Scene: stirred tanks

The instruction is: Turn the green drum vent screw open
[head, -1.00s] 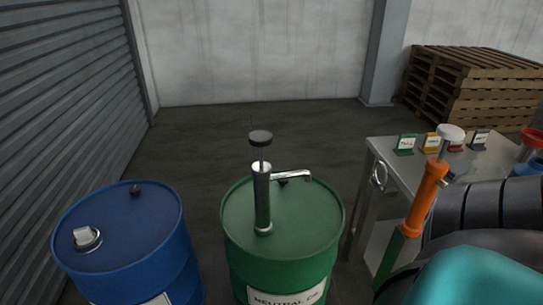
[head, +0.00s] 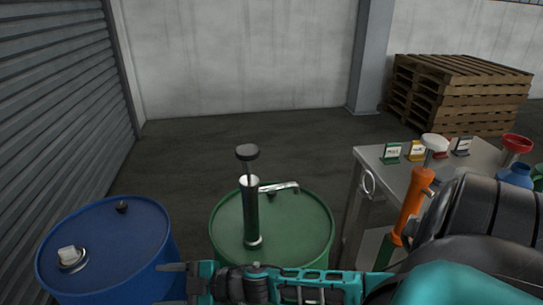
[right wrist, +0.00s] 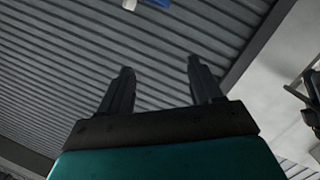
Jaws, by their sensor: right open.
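The green drum (head: 300,225) stands in the middle of the head view, with a hand pump (head: 250,210) upright on its lid. A small dark knob (head: 271,194), apparently the vent screw, sits on the lid behind the pump, partly hidden under the pump's spout (head: 285,187). My right gripper (head: 165,283) reaches across from the right, in front of the green drum and low over the near side of the blue drum. It is open and empty in the right wrist view (right wrist: 158,70). It is apart from the knob. My left gripper is not in view.
The blue drum (head: 100,235) at the left has a white cap (head: 68,257) and a dark knob (head: 122,207). A steel table (head: 375,158) with small signs stands right, beside an orange pump (head: 412,205). Pallets (head: 455,90) are behind. A shutter (head: 60,100) lines the left.

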